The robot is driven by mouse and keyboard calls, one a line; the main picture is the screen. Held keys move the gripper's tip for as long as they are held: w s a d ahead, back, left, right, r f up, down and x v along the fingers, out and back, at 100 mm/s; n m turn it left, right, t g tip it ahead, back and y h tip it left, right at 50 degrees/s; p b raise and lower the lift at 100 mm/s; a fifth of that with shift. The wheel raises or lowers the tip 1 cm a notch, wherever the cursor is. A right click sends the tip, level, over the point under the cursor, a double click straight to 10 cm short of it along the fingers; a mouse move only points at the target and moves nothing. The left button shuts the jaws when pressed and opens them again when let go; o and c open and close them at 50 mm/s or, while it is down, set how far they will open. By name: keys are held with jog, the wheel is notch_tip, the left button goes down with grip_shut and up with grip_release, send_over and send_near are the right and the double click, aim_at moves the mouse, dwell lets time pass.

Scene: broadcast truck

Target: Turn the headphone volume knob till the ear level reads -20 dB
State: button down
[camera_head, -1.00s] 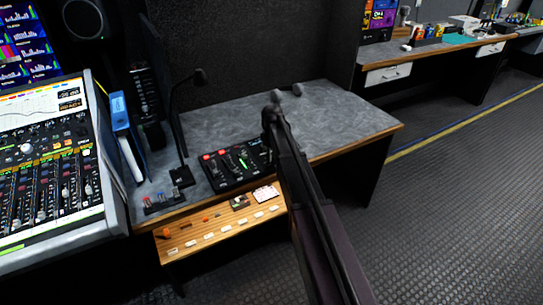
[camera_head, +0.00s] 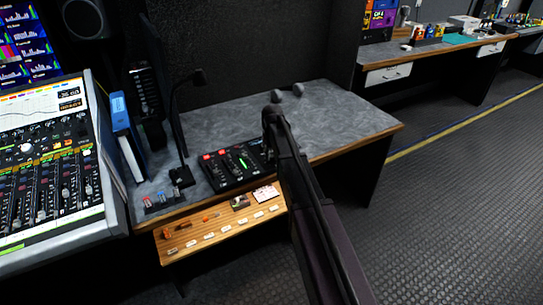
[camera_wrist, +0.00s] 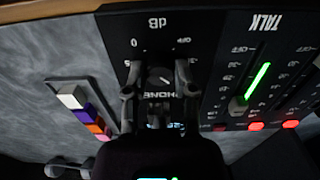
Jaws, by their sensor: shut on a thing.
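The headphone volume knob (camera_wrist: 160,79) is a dark round knob with a pale pointer line. It sits on a black panel by the printed words PHONES and dB in the wrist view. My gripper (camera_wrist: 157,80) has one finger on each side of it and is shut on it. A small display (camera_wrist: 172,127) with pale blue digits shows below the knob, mostly hidden by my gripper, and I cannot read it. In the head view the black panel (camera_head: 231,172) lies on the grey desk, and my arm hides its right end and the knob.
Beside the knob is a TALK fader (camera_wrist: 238,106) with a lit green strip and red buttons. A block with coloured buttons (camera_wrist: 84,111) lies on the other side. In the head view, a microphone (camera_head: 197,77) on a thin stand and a mixing console (camera_head: 50,165) stand left.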

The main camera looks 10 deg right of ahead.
jog(key=shift+s, duration=0.25)
jog(key=shift+c, duration=2.1)
grip_release()
jog(key=shift+f, duration=0.1)
jog(key=shift+w, duration=0.1)
jog(key=shift+w+n, duration=0.1)
jog(key=shift+n, duration=0.2)
